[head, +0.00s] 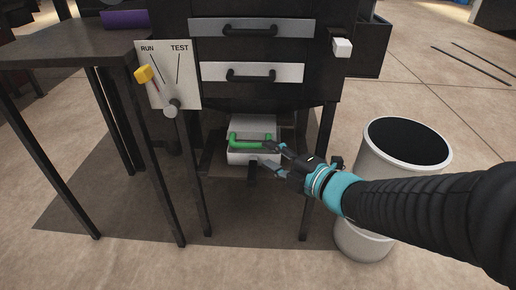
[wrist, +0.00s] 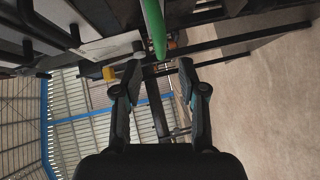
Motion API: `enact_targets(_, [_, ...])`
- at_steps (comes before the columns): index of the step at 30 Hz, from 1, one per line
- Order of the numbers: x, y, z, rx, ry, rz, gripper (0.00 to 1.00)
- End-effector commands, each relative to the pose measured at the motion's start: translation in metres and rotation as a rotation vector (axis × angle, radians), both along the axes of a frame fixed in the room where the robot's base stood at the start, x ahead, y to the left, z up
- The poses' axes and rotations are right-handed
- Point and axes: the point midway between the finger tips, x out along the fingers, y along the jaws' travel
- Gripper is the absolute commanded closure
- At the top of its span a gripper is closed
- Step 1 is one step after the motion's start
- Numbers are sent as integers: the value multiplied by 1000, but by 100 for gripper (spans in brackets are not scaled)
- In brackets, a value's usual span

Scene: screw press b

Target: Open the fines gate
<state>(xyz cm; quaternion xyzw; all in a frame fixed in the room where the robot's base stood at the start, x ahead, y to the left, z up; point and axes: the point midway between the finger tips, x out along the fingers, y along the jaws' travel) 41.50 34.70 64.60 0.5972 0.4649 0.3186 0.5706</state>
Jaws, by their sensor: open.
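A green bar handle (head: 250,141) is fixed to the front of a low white box-like part (head: 252,157) under the dark machine. No label on it reads as the fines gate. My gripper (head: 268,155) is at the right end of the handle, its fingers pointing left and spread apart. In the wrist view the green handle (wrist: 153,24) comes down from the top edge toward the gap between the open fingertips (wrist: 160,70). Whether either finger touches it, I cannot tell. Nothing is held.
Two drawers with black handles (head: 252,74) sit above. A RUN/TEST panel (head: 176,70) with a yellow-knobbed lever (head: 144,74) is at left, beside a dark table (head: 70,45). A white bin (head: 372,165) stands right, behind my arm. Machine legs (head: 321,205) flank the space.

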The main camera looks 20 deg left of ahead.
Motion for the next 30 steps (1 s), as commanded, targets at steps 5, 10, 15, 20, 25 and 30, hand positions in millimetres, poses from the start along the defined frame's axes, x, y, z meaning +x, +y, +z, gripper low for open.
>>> enact_targets(5, [-10, -27, 5, 1, -1, -3, 59])
enact_targets(10, [-16, -40, 7, 0, 0, -2, 59])
enact_targets(15, [-17, -43, 6, -1, 1, 0, 59])
enact_targets(20, [-17, -43, 7, -1, 1, 0, 59])
enact_targets(25, [-17, -42, 7, -1, 1, 0, 59])
enact_targets(30, [-10, -47, -3, -19, 68, -47, 59])
